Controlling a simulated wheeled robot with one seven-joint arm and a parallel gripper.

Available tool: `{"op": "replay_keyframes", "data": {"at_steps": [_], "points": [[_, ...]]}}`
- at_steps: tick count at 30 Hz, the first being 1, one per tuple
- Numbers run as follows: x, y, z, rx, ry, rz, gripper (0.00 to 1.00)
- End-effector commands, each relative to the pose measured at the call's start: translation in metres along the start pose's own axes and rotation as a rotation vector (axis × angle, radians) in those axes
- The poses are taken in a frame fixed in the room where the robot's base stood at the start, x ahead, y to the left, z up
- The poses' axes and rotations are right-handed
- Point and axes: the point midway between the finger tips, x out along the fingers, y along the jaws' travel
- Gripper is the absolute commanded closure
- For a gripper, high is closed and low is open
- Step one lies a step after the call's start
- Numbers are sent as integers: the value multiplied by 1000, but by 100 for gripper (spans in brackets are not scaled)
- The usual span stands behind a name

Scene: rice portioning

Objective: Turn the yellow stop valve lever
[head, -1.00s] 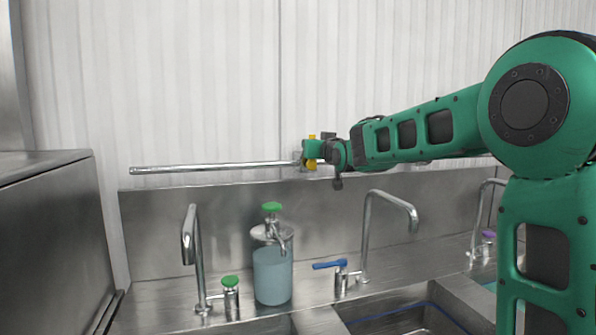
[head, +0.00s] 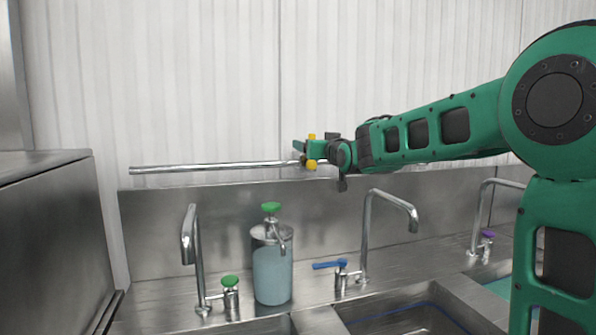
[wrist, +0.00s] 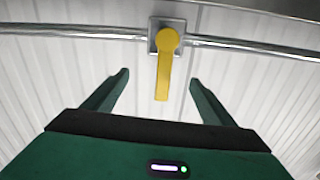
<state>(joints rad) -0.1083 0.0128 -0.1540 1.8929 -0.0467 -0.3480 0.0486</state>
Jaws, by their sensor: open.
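The yellow stop valve lever (wrist: 164,75) is in the wrist view, mounted on a square metal valve body (wrist: 180,28) in a horizontal pipe. Its free end points down the picture, towards my gripper (wrist: 160,75). My gripper is open, with one green finger on each side of the lever and a visible gap to both. In the head view my gripper (head: 303,149) is at the right end of the visible pipe, partly hiding the valve. Yellow of the lever (head: 311,164) shows below the green finger, and a small yellow patch shows above it.
The metal pipe (head: 215,167) runs along the pale ribbed wall above a steel sink counter. Below are a green-topped dispenser (head: 272,270), a blue-levered tap (head: 330,265) and several curved spouts. A steel cabinet (head: 45,240) stands at the left. The wall area above the pipe is clear.

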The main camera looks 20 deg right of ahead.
Motion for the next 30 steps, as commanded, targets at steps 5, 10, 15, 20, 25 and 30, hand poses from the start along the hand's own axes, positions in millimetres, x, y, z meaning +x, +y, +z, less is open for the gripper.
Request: {"op": "replay_keyframes", "data": {"at_steps": [5, 10, 15, 20, 25, 30], "points": [[-16, 0, -1, 0, 1, 0, 22], [-31, 0, 0, 1, 0, 0, 22], [-45, 0, 0, 0, 0, -1, 22], [-57, 0, 0, 0, 0, -1, 22], [-61, 0, 1, 0, -1, -1, 22], [-61, 0, 1, 0, -1, -1, 22]]}}
